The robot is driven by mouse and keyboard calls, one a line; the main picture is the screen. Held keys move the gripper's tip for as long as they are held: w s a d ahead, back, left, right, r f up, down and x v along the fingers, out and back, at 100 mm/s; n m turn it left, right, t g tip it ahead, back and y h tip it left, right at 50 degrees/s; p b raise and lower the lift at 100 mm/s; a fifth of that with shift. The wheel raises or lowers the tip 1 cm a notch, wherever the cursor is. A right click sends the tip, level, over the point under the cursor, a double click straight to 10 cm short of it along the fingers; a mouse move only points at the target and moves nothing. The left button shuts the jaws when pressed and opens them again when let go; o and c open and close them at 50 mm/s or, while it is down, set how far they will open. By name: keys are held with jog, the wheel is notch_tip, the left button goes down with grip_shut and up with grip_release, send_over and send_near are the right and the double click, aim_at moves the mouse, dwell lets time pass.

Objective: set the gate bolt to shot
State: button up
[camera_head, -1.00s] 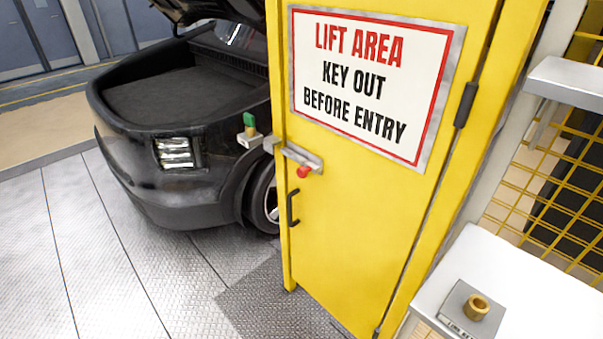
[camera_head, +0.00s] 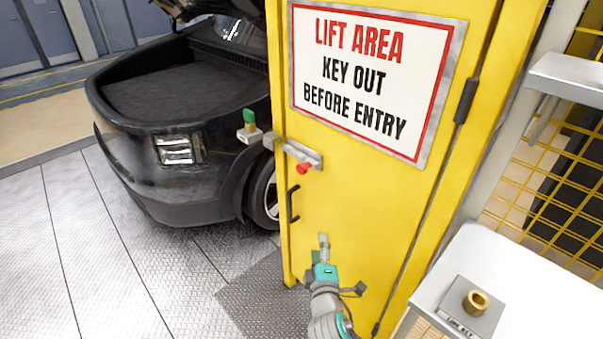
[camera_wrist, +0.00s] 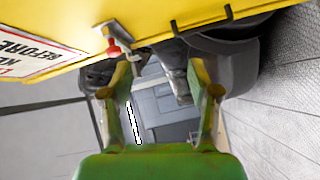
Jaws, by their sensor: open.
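The yellow gate (camera_head: 350,190) fills the middle of the head view, with a "LIFT AREA" sign on it. The gate bolt (camera_head: 299,152) is a grey bar on a plate near the gate's left edge, with a red knob (camera_head: 303,168) below it. The bolt's left end reaches toward a bracket by the edge; I cannot tell how far it enters. In the wrist view the red knob (camera_wrist: 114,46) and bolt (camera_wrist: 117,34) show at the top. My gripper (camera_head: 323,240) is below and apart from the bolt, in front of the gate. Its fingers (camera_wrist: 160,82) are open and empty.
A black gate handle (camera_head: 292,204) sits below the bolt. A white bench (camera_head: 500,265) with a brass key socket (camera_head: 476,301) stands at the right. A black car (camera_head: 170,130) with its hood up is behind the gate. A green-topped switch (camera_head: 249,122) stands left of the gate.

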jog(key=n+t+h, duration=0.1)
jog(key=n, duration=0.1)
send_near(301, 172)
jog(key=w, duration=1.1)
jog(key=shift+d+r, duration=0.15)
jog(key=shift+d, duration=0.15)
grip_shut()
